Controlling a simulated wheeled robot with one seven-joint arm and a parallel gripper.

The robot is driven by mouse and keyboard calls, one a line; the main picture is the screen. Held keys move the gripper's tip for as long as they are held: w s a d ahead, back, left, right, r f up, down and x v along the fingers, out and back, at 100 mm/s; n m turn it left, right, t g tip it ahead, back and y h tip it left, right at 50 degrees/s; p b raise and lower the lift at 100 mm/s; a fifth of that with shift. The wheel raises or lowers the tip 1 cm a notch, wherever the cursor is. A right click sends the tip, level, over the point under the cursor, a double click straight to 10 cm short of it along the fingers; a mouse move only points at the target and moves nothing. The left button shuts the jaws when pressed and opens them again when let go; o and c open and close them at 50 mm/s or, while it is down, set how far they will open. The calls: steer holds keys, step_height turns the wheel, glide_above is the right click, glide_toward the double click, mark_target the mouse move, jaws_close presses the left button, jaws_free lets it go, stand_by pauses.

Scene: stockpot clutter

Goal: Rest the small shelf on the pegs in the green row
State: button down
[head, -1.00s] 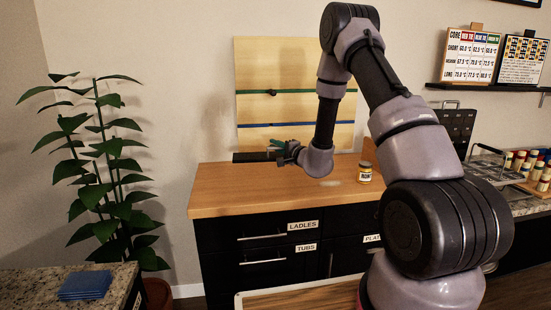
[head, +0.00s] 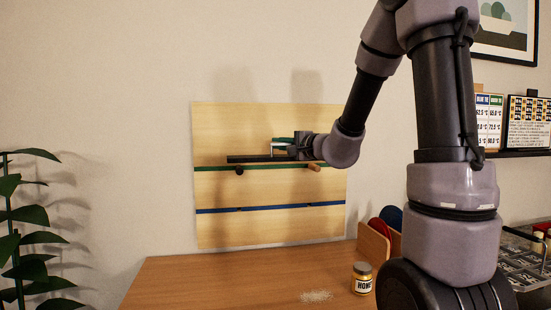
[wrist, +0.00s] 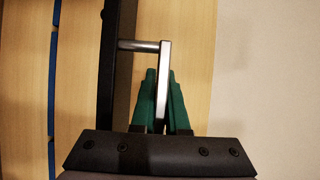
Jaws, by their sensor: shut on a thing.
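The small shelf (head: 245,159) is a dark flat bar with a metal handle (wrist: 152,46). My gripper (head: 284,143) has green fingers, which also show in the wrist view (wrist: 163,88), shut on that handle. The shelf is held roughly level in front of the pegboard (head: 270,187), just above the green row (head: 275,168). A dark peg (head: 239,171) sits below the shelf's left part and a wooden peg (head: 314,167) below and right, near my gripper. I cannot tell whether the shelf touches the pegs.
A blue row (head: 270,209) runs lower across the board. Below is a wooden counter (head: 220,285) with a honey jar (head: 362,279), a pale spill (head: 316,296) and a rack with red and blue discs (head: 380,232). A plant (head: 30,230) stands at far left.

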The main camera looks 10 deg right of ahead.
steer(key=shift+w+d+r, duration=0.15)
steer(key=shift+w+r, duration=0.05)
steer(key=shift+w, duration=0.05)
steer(key=shift+w+f, duration=0.15)
steer(key=shift+w, duration=1.8)
steer(key=shift+w+f, duration=0.2)
steer(key=shift+w, duration=1.75)
steer(key=shift+w+f, duration=0.15)
steer(key=shift+w, duration=1.8)
steer(key=shift+f, duration=1.25)
steer(key=shift+f, duration=0.15)
steer(key=c, duration=1.2)
jaws_free()
steer(key=shift+c, duration=0.2)
steer(key=shift+s, duration=0.15)
steer(key=s, duration=0.6)
steer(key=shift+s, duration=0.15)
